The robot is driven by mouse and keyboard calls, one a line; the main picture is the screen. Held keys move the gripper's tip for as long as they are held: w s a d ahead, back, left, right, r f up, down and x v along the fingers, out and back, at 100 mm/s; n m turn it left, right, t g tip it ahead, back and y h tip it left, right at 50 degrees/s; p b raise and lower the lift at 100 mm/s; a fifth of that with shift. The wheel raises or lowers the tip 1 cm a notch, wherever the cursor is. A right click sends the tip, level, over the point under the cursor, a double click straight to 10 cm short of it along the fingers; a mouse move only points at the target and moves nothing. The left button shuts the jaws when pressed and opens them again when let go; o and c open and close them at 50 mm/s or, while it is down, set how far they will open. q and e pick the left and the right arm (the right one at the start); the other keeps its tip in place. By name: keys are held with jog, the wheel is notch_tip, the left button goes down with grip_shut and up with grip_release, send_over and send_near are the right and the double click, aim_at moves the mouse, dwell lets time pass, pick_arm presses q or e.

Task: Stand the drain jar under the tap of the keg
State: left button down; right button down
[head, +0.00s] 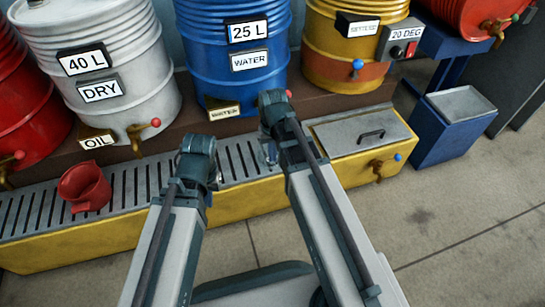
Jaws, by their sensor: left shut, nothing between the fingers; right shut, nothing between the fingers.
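A red jug with a handle (84,187) stands on the slatted drip grate at the left; I cannot tell whether it is the drain jar. A small clear or metallic thing (270,152) shows partly behind my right arm. A red keg-like drum (476,14) with a brass tap (495,28) is at the top right, cut off by the frame. My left gripper (198,150) is over the grate, right of the jug. My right gripper (272,103) is in front of the blue drum. Both are shut and empty, their fingertips mostly hidden.
White (140,60), blue (235,85) and yellow (345,60) drums stand on a brown ledge behind the yellow trough (75,246). A grey lidded section (345,135) with a brass tap (381,168) is at its right. A blue bin (445,135) stands beyond. The right floor is clear.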

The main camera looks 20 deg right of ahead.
aim_at(270, 166)
jog(key=w+f+b, duration=0.1)
jog(key=f+b, duration=0.2)
jog(key=w+f+b, duration=0.1)
jog(key=f+b, duration=0.2)
jog(key=w+f+b, duration=0.1)
jog(key=f+b, duration=0.3)
jog(key=shift+w+d, duration=0.15)
jog(key=shift+w, duration=0.35)
jog(key=shift+w+d, duration=0.2)
jog(key=shift+w, duration=0.9)
jog(key=shift+s, duration=0.1)
